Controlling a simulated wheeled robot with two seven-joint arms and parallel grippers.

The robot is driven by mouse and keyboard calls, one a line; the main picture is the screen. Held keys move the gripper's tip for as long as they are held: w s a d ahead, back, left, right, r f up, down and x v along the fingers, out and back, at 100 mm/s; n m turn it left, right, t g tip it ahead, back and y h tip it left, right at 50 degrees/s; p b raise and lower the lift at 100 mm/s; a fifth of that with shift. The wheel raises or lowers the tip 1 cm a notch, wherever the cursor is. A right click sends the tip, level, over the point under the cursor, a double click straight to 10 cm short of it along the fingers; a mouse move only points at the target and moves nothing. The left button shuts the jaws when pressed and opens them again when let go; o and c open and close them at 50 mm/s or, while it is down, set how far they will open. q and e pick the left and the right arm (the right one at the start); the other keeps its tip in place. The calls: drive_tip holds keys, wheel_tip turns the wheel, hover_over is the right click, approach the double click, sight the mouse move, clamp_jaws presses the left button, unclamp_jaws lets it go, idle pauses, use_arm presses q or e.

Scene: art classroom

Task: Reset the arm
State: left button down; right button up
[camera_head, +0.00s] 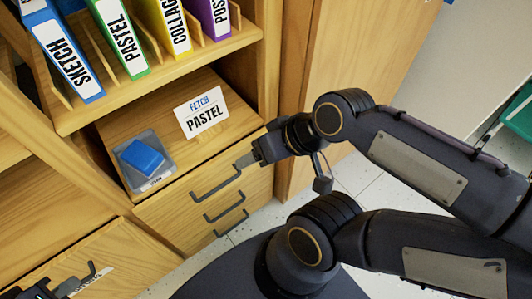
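My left gripper (80,279) is only partly in view at the bottom left corner, in front of a low wooden drawer front. My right arm (420,165) reaches in from the right. My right gripper (247,159) is at its end, close to the upper drawer handle (216,183). Its fingers are small and seen from the side, so I cannot tell whether they touch the handle or how far apart they are. Nothing is visibly held.
A wooden shelf (225,80) holds several upright binders. Below it, a grey tray (132,171) with a blue block (142,156) sits beside a "FETCH PASTEL" card (201,112). Drawers with grey handles are below. Pale floor (375,200) shows between my arm and the cabinet.

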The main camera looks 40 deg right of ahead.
drive_tip(key=shift+s+d, duration=0.25)
drive_tip(key=shift+s, duration=0.05)
wheel_tip(320, 180, up, 24)
drive_tip(key=p, duration=2.4)
